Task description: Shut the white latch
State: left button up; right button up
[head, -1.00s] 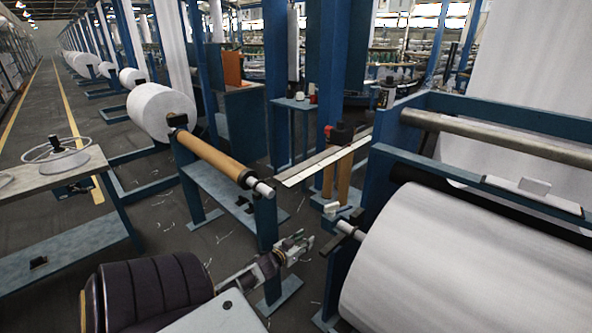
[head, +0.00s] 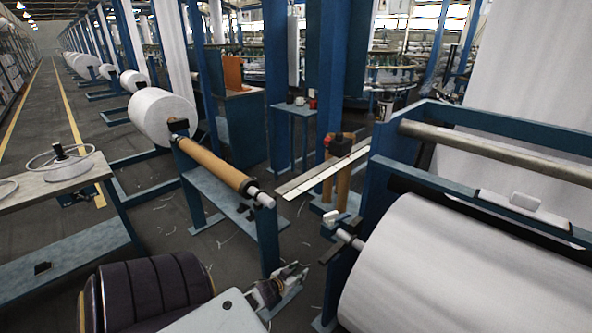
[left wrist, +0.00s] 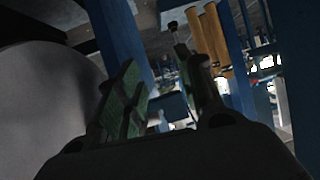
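The white latch (head: 331,216) is a small white block at the left end of the fabric roll's shaft, on the blue loom frame. I cannot tell from here whether it is shut. The large white fabric roll (head: 450,270) lies to its right. My left gripper (head: 296,271) is in the head view, below and left of the latch and apart from it. In the left wrist view its two fingers (left wrist: 165,98) stand apart with nothing seen between them. The latch is not clear in that dark view. My right gripper is not in view.
A brown roller (head: 212,163) on a blue stand (head: 268,235) is left of the latch. A bench (head: 40,190) with a handwheel stands at far left. Floor shows between the stands.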

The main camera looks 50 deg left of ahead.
pick_arm(q)
jog(key=shift+s+d+f+g+p, duration=0.15)
jog(key=shift+s+d+f+p, duration=0.2)
jog(key=shift+f, duration=0.2)
jog(key=shift+s+d+f+g+p, duration=0.15)
jog(key=shift+s+d+f, duration=0.05)
jog(key=shift+s+f, duration=0.3)
